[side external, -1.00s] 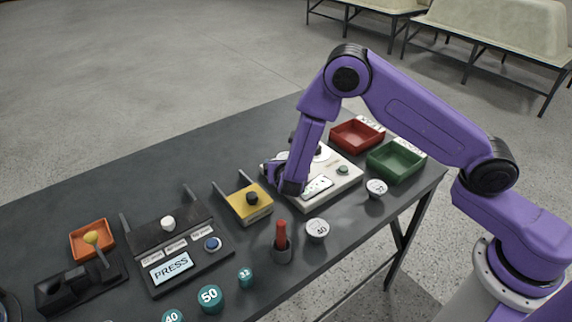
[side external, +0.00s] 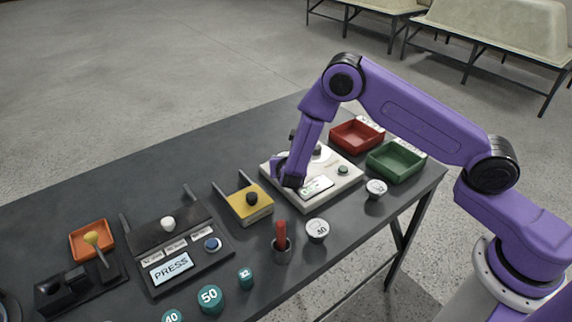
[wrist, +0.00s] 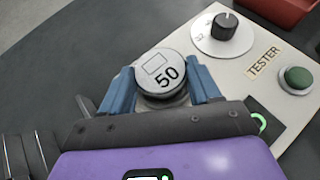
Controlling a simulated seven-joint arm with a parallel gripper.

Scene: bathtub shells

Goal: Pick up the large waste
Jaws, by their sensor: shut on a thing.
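A round piece with a grey top marked 50 and a small square outline (wrist: 165,72) sits between the blue fingers of my gripper (wrist: 168,88) in the wrist view. The fingers press on its two sides. In the side view my gripper (side external: 287,172) is at the left part of the cream tester (side external: 345,184), and its held piece is mostly hidden there. I cannot tell whether the piece touches the tester. The tester's black dial (wrist: 222,27) and green button (wrist: 297,78) show in the wrist view. No label in view reads "waste".
A red tray (side external: 357,146) and a green tray (side external: 396,172) stand behind the tester. The table's back left is clear.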

